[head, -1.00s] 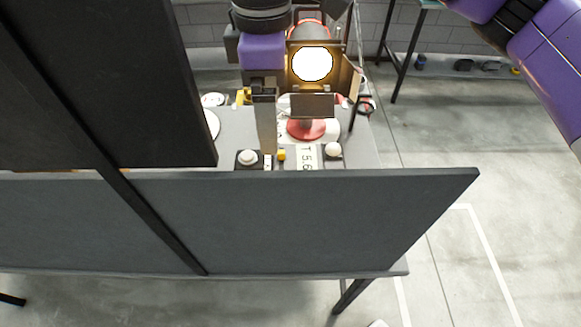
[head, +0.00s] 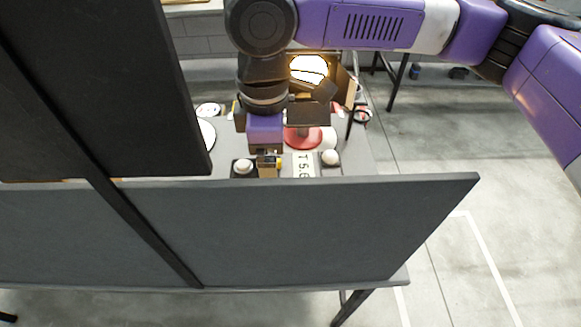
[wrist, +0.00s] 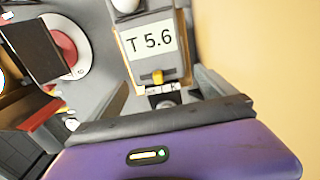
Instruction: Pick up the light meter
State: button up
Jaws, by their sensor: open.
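The light meter (wrist: 150,45) lies on the grey table, with a white "T 5.6" display, a white dome at its far end and a yellow button near my gripper. In the head view its display (head: 302,166) and dome (head: 330,157) show just behind the front panel. My gripper (head: 268,165) is open and pointing down at the button end of the meter; one finger shows there. In the wrist view the fingers of my gripper (wrist: 163,88) are either side of that end, apart from each other. Contact cannot be told.
A dark panel (head: 320,225) stands along the table's front edge, close to my gripper. A lit lamp (head: 308,68) with a red base (head: 303,138) stands behind. Another white dome on a dark body (head: 243,166) lies to the left. Open floor is at right.

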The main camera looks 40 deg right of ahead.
jog(key=c, duration=2)
jog(key=shift+c, duration=0.2)
